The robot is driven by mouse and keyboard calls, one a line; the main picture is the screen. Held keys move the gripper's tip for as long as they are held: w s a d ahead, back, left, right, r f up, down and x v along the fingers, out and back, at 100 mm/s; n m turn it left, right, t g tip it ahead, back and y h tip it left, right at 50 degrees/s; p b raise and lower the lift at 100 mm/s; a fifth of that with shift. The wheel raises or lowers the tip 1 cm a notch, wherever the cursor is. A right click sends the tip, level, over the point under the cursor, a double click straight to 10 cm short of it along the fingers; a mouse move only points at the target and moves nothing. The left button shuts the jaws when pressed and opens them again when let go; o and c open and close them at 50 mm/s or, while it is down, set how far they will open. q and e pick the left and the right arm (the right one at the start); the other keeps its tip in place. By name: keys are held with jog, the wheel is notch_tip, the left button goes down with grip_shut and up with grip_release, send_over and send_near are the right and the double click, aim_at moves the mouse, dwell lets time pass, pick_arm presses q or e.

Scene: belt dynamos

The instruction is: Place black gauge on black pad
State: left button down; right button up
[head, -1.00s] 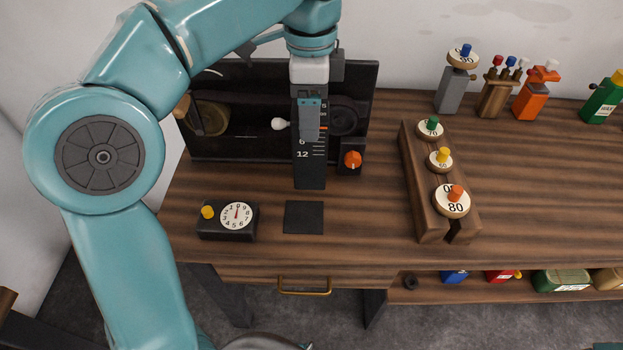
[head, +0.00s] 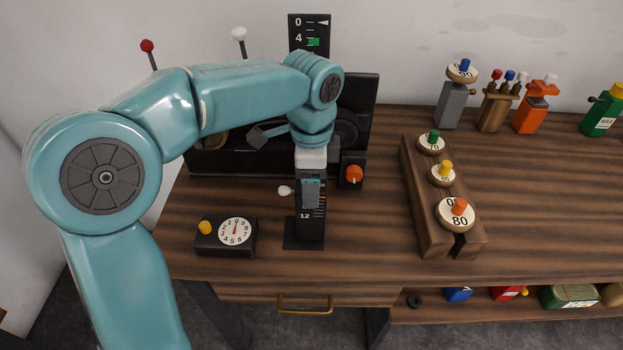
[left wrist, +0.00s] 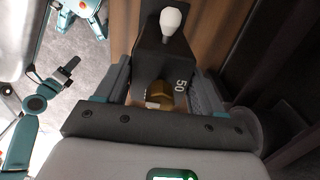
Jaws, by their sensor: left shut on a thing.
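The black gauge (head: 311,229) is a tall dark upright block with white scale marks, a "12" and a white knob at its side. My left gripper (head: 312,190) is shut on its upper part from above. The gauge's lower end is over the black pad (head: 290,240), a flat dark square near the bench's front edge; I cannot tell whether it touches. In the left wrist view the gauge (left wrist: 165,60) is between the fingers of my left gripper (left wrist: 157,90), with its white knob and "50" showing. My right gripper is not in view.
A timer box (head: 225,236) with a yellow knob stands close left of the pad. A dark machine (head: 357,115) with an orange knob (head: 354,174) is behind. A wooden weight rack (head: 419,200) stands to the right. Bare bench lies between pad and rack.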

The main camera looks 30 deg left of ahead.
pick_arm(q)
jog(key=shift+f, duration=0.1)
jog(key=shift+c, duration=0.6)
grip_release()
notch_tip(320, 180, up, 12)
jog(key=shift+r+p, duration=0.15)
jog(key=shift+p, duration=0.8)
